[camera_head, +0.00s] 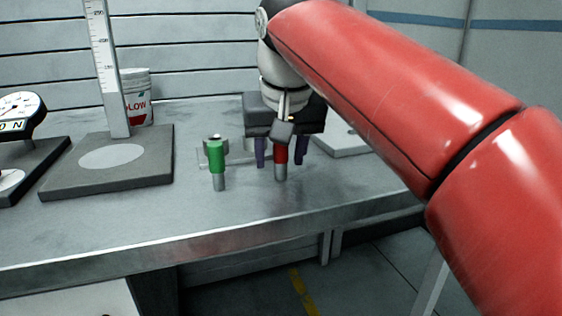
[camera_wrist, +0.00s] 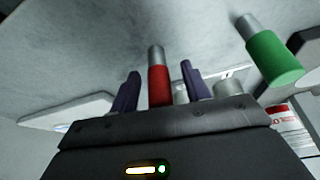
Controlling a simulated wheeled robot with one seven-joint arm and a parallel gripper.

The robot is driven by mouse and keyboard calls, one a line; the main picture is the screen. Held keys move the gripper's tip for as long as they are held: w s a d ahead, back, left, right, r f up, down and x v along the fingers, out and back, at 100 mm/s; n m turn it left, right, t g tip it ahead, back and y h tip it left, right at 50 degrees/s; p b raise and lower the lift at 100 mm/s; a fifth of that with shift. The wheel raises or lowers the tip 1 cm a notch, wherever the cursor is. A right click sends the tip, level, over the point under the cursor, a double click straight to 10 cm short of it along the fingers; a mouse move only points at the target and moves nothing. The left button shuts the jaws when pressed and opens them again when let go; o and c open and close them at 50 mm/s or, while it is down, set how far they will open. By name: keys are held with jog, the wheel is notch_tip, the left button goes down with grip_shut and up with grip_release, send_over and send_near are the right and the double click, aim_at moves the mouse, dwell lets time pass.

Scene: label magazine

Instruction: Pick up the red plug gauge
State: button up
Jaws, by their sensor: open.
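The red plug gauge (camera_head: 281,158) stands upright on the metal bench, its grey metal pin end down. In the head view my gripper (camera_head: 280,158) is above and around it, with one purple finger on each side. In the wrist view the red plug gauge (camera_wrist: 159,84) shows between the two fingers of my gripper (camera_wrist: 158,85), with a gap on both sides. My gripper is open and holds nothing. The upper end of the gauge is partly hidden by the gripper body in the wrist view.
Behind are small metal cylinders (camera_head: 212,142) and a pale plate (camera_head: 343,143). A height stand's base (camera_head: 150,170) is farther left, a white-red tub (camera_head: 138,97) behind. The bench front (camera_head: 200,212) is clear.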

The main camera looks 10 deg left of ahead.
jog(key=shift+w+f, duration=0.1)
jog(key=shift+f, duration=0.1)
grip_shut()
jog(key=shift+r, duration=0.1)
